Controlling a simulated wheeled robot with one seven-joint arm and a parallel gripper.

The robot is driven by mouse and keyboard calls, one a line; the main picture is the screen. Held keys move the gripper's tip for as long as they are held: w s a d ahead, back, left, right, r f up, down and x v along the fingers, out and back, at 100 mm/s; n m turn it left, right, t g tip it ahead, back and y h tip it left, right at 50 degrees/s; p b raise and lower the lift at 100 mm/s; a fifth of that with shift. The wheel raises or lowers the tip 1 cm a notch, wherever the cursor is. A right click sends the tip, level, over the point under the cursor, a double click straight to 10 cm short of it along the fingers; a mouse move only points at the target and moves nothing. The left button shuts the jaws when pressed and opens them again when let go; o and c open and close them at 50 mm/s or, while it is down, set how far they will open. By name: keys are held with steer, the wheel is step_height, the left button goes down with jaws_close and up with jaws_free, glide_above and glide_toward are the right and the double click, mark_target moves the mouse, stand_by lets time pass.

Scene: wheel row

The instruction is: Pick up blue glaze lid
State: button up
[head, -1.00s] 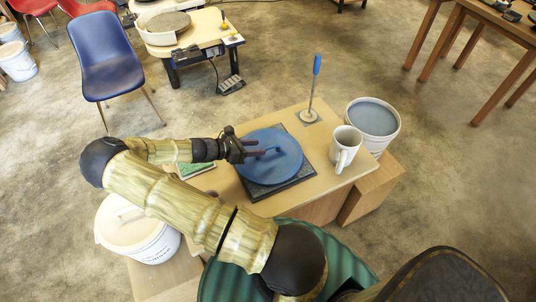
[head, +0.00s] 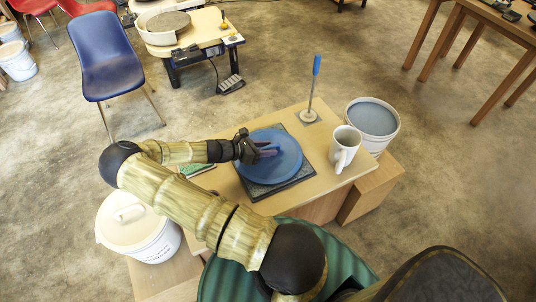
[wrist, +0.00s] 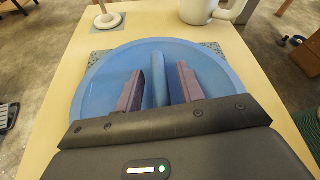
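The blue glaze lid (head: 284,168) is a round blue disc lying on a dark speckled square slab (head: 262,193) on the small wooden table. It also shows in the wrist view (wrist: 100,82), with its raised bar handle (wrist: 158,70) running up the middle. My gripper (head: 270,151) is over the lid from the left. In the wrist view my gripper (wrist: 160,90) is open, with one finger on each side of the handle and a gap visible on both sides. The handle's near end is hidden behind the gripper body.
A white mug (head: 345,143) and an open bucket of blue-grey glaze (head: 372,118) stand to the right of the lid. A blue-handled upright rod on a base (head: 315,85) stands behind. A lidded white bucket (head: 138,232) is at lower left.

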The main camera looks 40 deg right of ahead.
mark_target(266, 147)
jaws_close()
steer(key=shift+r, duration=0.1)
step_height(266, 147, up, 10)
steer(key=shift+f, duration=0.1)
stand_by(0.4)
stand_by(0.4)
